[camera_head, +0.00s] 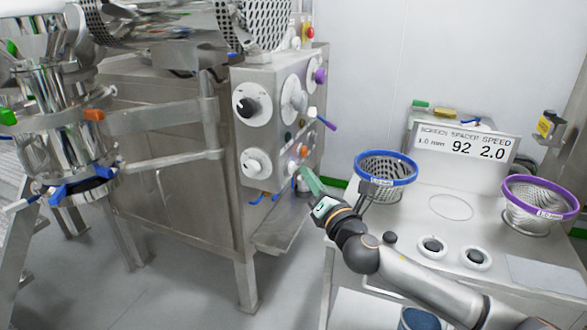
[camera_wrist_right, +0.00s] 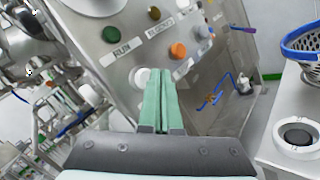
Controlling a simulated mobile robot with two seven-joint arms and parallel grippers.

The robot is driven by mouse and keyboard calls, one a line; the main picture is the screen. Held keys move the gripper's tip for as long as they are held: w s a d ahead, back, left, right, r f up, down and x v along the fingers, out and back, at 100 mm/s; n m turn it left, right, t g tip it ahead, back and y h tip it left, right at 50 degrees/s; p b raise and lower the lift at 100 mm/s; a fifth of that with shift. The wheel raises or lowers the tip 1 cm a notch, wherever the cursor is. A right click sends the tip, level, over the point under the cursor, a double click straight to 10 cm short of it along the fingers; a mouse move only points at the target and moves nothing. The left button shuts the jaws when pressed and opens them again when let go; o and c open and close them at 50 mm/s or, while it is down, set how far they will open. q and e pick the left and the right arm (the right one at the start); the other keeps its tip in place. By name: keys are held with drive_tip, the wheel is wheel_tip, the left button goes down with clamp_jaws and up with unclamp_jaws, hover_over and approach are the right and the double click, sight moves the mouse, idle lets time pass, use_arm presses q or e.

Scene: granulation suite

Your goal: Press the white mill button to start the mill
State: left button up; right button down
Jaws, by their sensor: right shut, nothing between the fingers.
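The steel control panel (camera_head: 270,125) stands at the centre of the head view, with dials and small coloured buttons. A white button (camera_head: 292,168) sits low on it, below an orange one. In the right wrist view, a white round button (camera_wrist_right: 139,77) shows just left of the fingertips, partly covered by the left finger. My right gripper (camera_head: 304,174) has its green fingers shut and empty, pointing at the panel beside this button. In the wrist view the closed fingertips (camera_wrist_right: 162,72) overlap the panel; I cannot tell whether they touch it. My left gripper is not in view.
An orange button (camera_wrist_right: 178,50) and a green button (camera_wrist_right: 114,34) lie close to the fingers. A bench (camera_head: 400,225) at the right holds a blue-rimmed basket (camera_head: 385,167) near my right forearm and a purple-rimmed basket (camera_head: 540,198). Blue-handled fittings (camera_wrist_right: 215,98) hang by the panel's lower edge.

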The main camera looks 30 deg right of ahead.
drive_tip(key=shift+w+a, duration=0.1)
drive_tip(key=shift+w+a, duration=0.2)
drive_tip(key=shift+w, duration=0.05)
